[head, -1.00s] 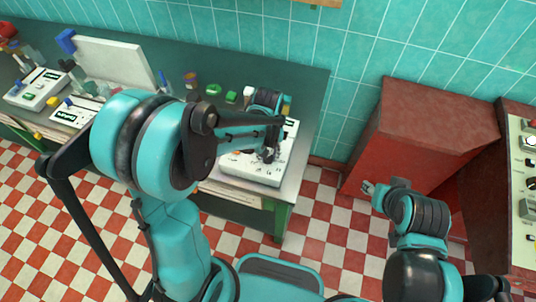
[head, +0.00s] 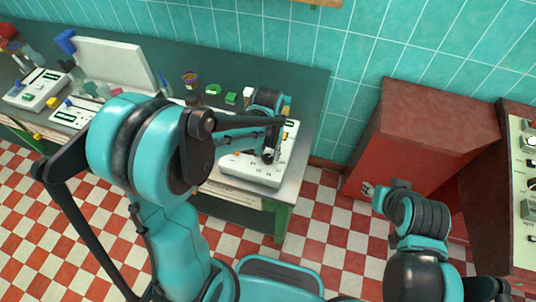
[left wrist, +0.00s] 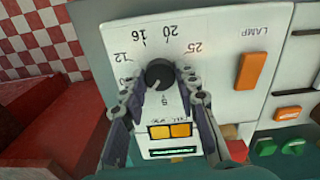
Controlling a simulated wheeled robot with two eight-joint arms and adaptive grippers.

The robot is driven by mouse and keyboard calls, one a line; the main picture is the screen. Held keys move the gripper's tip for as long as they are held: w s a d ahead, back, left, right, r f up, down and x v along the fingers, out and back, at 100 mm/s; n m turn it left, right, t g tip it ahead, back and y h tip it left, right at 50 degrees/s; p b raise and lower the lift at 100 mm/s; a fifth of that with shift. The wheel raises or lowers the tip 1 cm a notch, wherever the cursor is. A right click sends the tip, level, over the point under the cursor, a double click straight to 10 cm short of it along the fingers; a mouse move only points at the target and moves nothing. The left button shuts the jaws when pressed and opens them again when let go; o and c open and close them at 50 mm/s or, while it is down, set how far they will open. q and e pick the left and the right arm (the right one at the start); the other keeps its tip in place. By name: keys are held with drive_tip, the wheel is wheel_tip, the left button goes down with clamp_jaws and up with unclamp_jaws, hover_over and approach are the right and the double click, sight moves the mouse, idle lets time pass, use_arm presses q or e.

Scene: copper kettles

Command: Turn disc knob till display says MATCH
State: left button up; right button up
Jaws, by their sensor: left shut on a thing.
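A black disc knob (left wrist: 160,74) sits on a white panel with a printed scale around it; 12, 16, 20 and 25 are readable, upside down in the left wrist view. My left gripper (left wrist: 160,82) has a finger on each side of the knob and is shut on it. In the head view my left gripper (head: 267,156) reaches down onto the white instrument (head: 248,172), and my arm hides part of it. A small dark display (left wrist: 172,152) with green lettering is too small to read. My right gripper (head: 368,189) is away from the instrument, before a red cabinet.
An orange LAMP switch (left wrist: 256,70) is beside the scale. Green pieces (head: 213,89) and a brown jar (head: 190,79) stand behind the instrument. The red cabinet (head: 430,130) stands at right, with checkered floor between.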

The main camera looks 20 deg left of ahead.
use_arm(q)
drive_tip(key=o, duration=1.2)
drive_tip(key=shift+c, duration=0.2)
wheel_tip(320, 180, up, 12)
drive_tip(key=shift+s, duration=0.1)
drive_tip(key=t+b, duration=0.4)
drive_tip(key=t, duration=0.3)
approach(267, 159)
drive_tip(key=s+a+r, duration=0.2)
drive_tip(key=s+a, duration=0.2)
drive_tip(key=shift+r+m, duration=0.15)
drive_tip(key=shift+m, duration=0.15)
